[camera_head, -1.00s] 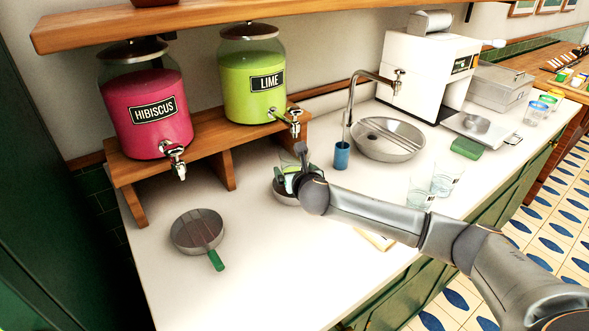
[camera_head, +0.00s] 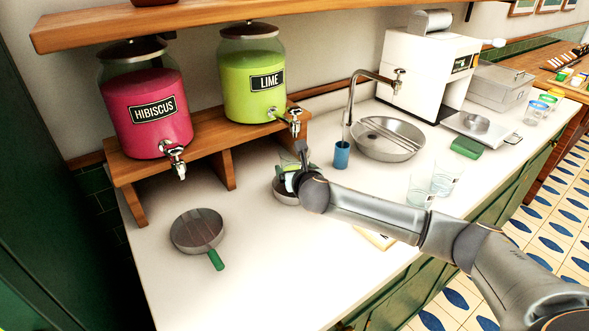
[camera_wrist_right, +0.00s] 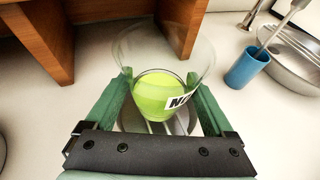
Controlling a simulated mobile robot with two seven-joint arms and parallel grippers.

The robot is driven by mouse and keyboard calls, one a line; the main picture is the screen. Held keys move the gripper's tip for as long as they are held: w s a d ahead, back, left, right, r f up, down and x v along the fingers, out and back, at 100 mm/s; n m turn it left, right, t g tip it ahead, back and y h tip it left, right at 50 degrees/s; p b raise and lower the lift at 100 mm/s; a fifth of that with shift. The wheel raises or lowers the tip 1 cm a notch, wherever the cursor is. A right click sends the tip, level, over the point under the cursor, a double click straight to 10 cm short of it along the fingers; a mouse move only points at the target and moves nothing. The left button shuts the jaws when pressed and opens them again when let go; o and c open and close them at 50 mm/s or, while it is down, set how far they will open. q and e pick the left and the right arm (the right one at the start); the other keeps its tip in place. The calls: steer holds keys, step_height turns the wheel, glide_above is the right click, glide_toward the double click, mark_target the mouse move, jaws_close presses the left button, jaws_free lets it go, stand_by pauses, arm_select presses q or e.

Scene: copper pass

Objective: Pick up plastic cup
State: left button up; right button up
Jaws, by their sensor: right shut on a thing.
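A clear plastic cup (camera_wrist_right: 160,50) holds bright green liquid and has a white label, partly cut off from view. In the right wrist view it stands between the green fingers of my right gripper (camera_wrist_right: 160,77), which are shut on it from both sides. In the head view the cup (camera_head: 289,181) is partly hidden behind my right wrist and gripper (camera_head: 301,165). It is over a round metal drip dish (camera_head: 284,197), below and right of the lime dispenser (camera_head: 254,75); I cannot tell whether it touches the dish. My left gripper is not in view.
A hibiscus dispenser (camera_head: 146,100) shares the wooden stand (camera_head: 228,168). A second metal dish (camera_head: 197,230) with a green handle lies front left. A blue cup (camera_head: 341,155) and sink (camera_head: 390,140) are to the right, clear cups (camera_head: 446,177) nearer the edge.

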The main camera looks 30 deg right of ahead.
mark_target(292, 155)
steer(key=shift+r, duration=1.65)
steer(key=s+a, duration=0.2)
steer(key=s, duration=0.6)
steer(key=s+a, duration=0.2)
steer(key=s, duration=0.7)
steer(key=shift+a+b, duration=0.3)
steer(key=shift+b, duration=0.1)
steer(key=shift+s, duration=0.15)
